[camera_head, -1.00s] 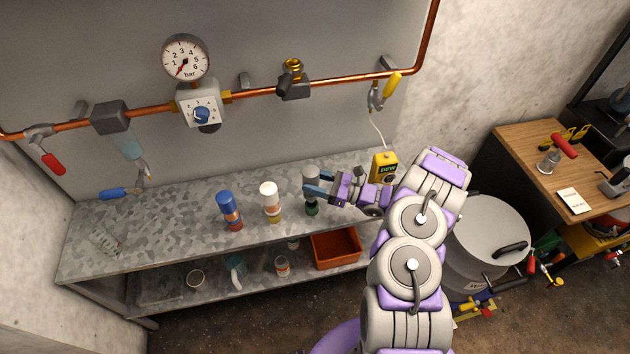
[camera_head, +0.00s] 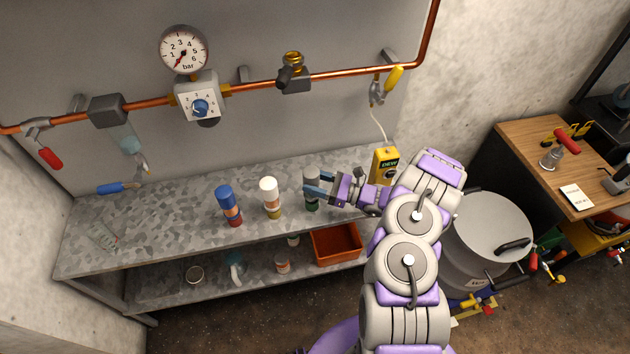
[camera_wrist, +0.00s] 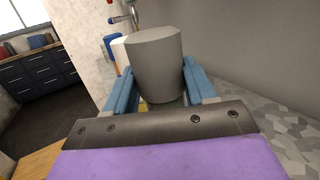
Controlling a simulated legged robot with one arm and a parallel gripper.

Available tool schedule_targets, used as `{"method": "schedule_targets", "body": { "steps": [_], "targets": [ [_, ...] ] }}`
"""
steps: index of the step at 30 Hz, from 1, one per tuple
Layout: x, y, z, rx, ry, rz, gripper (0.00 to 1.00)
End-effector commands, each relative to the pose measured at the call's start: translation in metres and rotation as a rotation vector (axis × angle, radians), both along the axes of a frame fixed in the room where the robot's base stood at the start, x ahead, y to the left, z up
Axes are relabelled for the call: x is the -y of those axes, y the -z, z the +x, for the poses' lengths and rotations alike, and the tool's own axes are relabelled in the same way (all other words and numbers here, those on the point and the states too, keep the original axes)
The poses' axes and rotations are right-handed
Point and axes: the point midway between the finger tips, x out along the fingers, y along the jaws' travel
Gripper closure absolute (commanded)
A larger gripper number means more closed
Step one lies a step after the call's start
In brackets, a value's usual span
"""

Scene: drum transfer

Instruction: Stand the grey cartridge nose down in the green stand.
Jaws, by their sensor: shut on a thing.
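The grey cartridge (camera_head: 311,175) is upright between the blue fingers of my gripper (camera_head: 320,187) over the front right part of the metal bench. My gripper is shut on it. The green stand (camera_head: 312,206) is directly below the cartridge and lines up with it. The fingers cover part of the join, so I cannot tell how far the nose is in. In the wrist view the grey cartridge (camera_wrist: 156,62) rises between the two blue fingers (camera_wrist: 160,92), its wide flat end up. Its lower end is hidden behind my gripper.
A blue cartridge (camera_head: 225,196) in a red stand and a white cartridge (camera_head: 269,189) in a yellow stand are to the left. A yellow device (camera_head: 384,165) stands close behind my gripper. An orange bin (camera_head: 336,245) is on the lower shelf. The bench's left half is mostly clear.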

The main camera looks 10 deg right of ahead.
Motion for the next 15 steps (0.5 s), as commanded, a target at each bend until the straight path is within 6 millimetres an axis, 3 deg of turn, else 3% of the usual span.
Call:
{"method": "schedule_targets", "body": {
  "steps": [15],
  "targets": [
    [0.000,0.014,0.000,0.001,0.000,0.000,0.88]
  ]
}}
